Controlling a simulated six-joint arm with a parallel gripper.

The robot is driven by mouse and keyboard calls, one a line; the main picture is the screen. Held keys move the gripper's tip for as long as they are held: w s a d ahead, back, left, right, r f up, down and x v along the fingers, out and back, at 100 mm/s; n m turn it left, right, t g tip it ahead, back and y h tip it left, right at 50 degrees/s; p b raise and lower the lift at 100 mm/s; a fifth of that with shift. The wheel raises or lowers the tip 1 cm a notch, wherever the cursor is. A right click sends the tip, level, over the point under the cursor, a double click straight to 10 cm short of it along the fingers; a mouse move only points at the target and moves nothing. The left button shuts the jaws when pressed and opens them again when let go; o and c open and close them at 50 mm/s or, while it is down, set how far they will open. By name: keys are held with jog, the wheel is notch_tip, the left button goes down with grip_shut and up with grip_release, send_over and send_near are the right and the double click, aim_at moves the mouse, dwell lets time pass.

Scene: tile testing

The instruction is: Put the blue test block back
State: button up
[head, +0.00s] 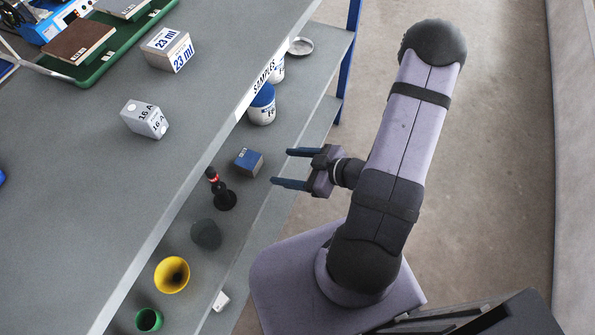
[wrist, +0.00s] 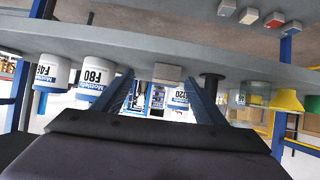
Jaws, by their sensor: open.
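The blue test block (head: 248,162) sits on the lower shelf in the head view, with a small dark mark on one face. My gripper (head: 281,168) is open and empty. Its two dark fingers point left towards the block, with a gap between them and it. In the wrist view both fingers of my gripper (wrist: 166,84) show, spread apart. A small pale grey block face (wrist: 167,73) shows between them; I cannot tell if it is the blue block.
The upper bench edge (head: 215,146) overhangs the lower shelf (head: 262,207). Near the block stand a blue-lidded tub (head: 262,104), a black stand (head: 223,197), a dark round object (head: 206,235) and a yellow funnel (head: 172,275). Labelled blocks (head: 145,119) and a green tray (head: 110,58) are above.

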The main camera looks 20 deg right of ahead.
jog(key=d+r+m+g+h, duration=0.3)
jog(key=d+m+g+h, duration=0.1)
jog(key=d+h, duration=0.55)
jog(key=s+a+r+m+g+y, duration=0.1)
jog(key=s+a+r+m+g, duration=0.3)
jog(key=s+a+r, duration=0.4)
jog(key=shift+s+a+m+g, duration=0.4)
jog(key=shift+s+a+m, duration=0.15)
jog(key=shift+s, duration=0.4)
jog(key=shift+r, duration=0.1)
notch_tip(320, 180, up, 14)
jog(key=p, duration=1.4)
jog(key=shift+r+p, duration=0.2)
jog(key=shift+p, duration=0.1)
